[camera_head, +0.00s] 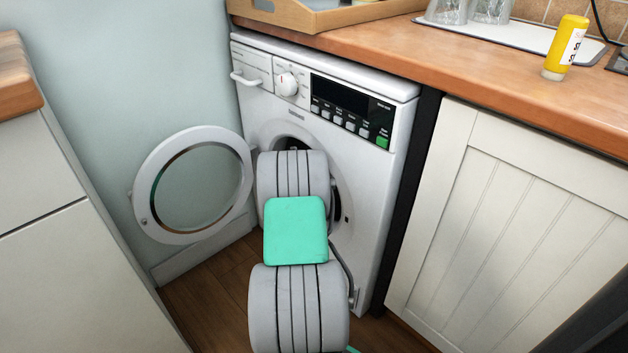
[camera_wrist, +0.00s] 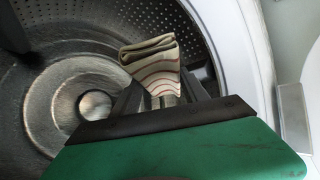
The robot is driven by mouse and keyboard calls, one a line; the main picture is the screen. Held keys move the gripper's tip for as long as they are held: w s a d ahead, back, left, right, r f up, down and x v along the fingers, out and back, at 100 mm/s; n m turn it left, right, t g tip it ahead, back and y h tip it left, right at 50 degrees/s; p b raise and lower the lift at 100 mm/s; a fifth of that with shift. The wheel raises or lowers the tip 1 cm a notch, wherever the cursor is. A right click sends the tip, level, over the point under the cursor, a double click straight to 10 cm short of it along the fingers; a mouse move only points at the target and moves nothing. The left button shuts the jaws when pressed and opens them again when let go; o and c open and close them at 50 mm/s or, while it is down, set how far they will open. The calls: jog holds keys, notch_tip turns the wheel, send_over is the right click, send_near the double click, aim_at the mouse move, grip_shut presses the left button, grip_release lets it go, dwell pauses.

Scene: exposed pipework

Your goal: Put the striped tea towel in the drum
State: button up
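The striped tea towel (camera_wrist: 152,62), cream with reddish stripes and folded into a small bundle, is at the fingertips of my gripper (camera_wrist: 160,84) in the wrist view. My gripper is shut on it. The towel and fingers are inside the opening of the drum (camera_wrist: 55,100), in front of its perforated metal wall and round back plate. The towel appears clear of the back wall. In the head view, my arm reaches into the open washing machine (camera_head: 367,178), hiding the gripper, the towel and much of the opening.
The round door (camera_head: 239,207) stands open to the left of the machine. A wooden worktop (camera_head: 480,80) runs above, with a yellow bottle (camera_head: 566,48), glasses (camera_head: 468,10) and a wooden tray (camera_head: 330,14). Cabinets stand close on both sides.

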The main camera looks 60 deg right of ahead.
jog(key=o, duration=0.5)
jog(key=shift+o, duration=0.2)
jog(key=p+v, duration=0.1)
jog(key=v, duration=0.1)
jog(key=p+v, duration=0.2)
jog(key=v, duration=0.1)
jog(key=shift+w+d+r, duration=0.1)
jog(key=shift+r, duration=0.3)
jog(key=s+a+p, duration=0.4)
jog(key=a, duration=0.7)
jog(key=shift+s+a+f, duration=0.15)
jog(key=shift+s+f, duration=0.2)
jog(key=shift+f, duration=0.05)
